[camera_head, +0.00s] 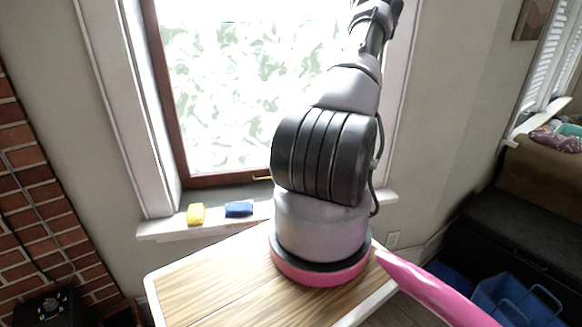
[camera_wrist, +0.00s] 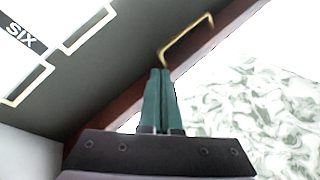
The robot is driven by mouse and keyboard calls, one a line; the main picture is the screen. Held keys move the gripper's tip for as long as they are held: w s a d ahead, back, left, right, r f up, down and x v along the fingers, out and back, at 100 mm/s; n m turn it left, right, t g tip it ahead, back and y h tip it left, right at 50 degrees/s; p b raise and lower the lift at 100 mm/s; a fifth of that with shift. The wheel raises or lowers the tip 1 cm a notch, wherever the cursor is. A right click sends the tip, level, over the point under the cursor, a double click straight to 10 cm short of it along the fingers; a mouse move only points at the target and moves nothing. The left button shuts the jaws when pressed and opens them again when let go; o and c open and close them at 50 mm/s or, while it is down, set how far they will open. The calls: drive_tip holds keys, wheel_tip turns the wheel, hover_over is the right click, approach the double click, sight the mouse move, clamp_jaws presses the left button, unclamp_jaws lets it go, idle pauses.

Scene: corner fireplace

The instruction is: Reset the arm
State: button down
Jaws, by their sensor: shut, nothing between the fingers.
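My gripper (camera_wrist: 160,72) shows in the wrist view with its two dark green fingers together and nothing between them. Its tips point toward a dark reddish window frame and a thin brass handle (camera_wrist: 187,38); whether they touch the handle I cannot tell. In the head view my arm (camera_head: 325,150) rises from its pink-ringed base and leans up to the right, in front of the window. Its far end runs to the top edge of the picture, and the fingers cannot be made out there.
A yellow block (camera_head: 196,214) and a blue block (camera_head: 239,209) lie on the white windowsill (camera_head: 160,229). The window (camera_head: 235,90) is behind my arm. A brick wall (camera_head: 38,190) stands at left. A dark seat (camera_head: 478,230) and a blue crate (camera_head: 505,295) are at right.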

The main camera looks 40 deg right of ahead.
drive_tip(key=s+a+r+n+h, duration=0.1)
drive_tip(key=s+a+r+n, duration=0.1)
drive_tip(key=a+r, duration=0.75)
drive_tip(key=s+a+r+n, duration=0.15)
drive_tip(key=a+r, duration=0.25)
drive_tip(key=r, duration=1)
drive_tip(key=s+a+r+n+h, duration=0.1)
drive_tip(key=s+a+r+n, duration=0.1)
drive_tip(key=a+r, duration=0.75)
drive_tip(key=s+a+r+t, duration=0.1)
drive_tip(key=s+a+r, duration=0.3)
drive_tip(key=s, duration=0.3)
drive_tip(key=s+a+r+n+y, duration=0.1)
drive_tip(key=s+a+r, duration=0.3)
drive_tip(key=s+r, duration=0.2)
drive_tip(key=s+a+r+n+t, duration=0.1)
drive_tip(key=s+a+r, duration=0.3)
drive_tip(key=s, duration=0.4)
drive_tip(key=shift+s+a+r+t, duration=0.15)
drive_tip(key=shift+a+r+t, duration=0.15)
drive_tip(key=shift+r, duration=0.3)
drive_tip(key=shift+d+n, duration=0.1)
drive_tip(key=shift+n, duration=0.15)
